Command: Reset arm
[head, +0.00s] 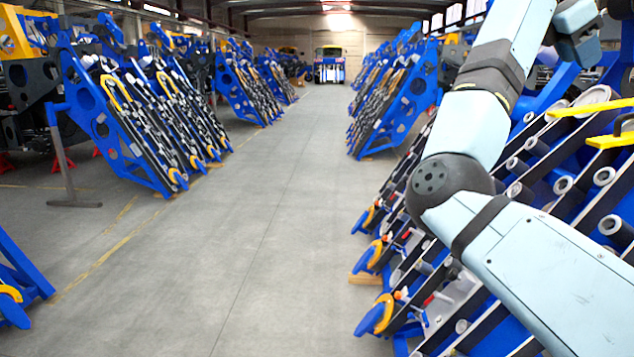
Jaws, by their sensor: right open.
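My right arm enters at the lower right of the head view. It bends at a dark elbow and rises to the upper right. My right gripper (582,50) shows as a dark shape near the upper right edge, in front of the blue harvester chassis (560,165) on the right. It is open, and I see nothing held in it. Its fingertips are small and hard to make out. The arm covers part of this chassis. My left gripper and left arm are out of view.
A wide grey floor aisle (260,200) runs clear down the middle. Rows of tilted blue chassis frames (115,125) stand on the left and more (395,100) on the right. A grey stand (68,165) is at left. A vehicle (329,65) stands at the far end.

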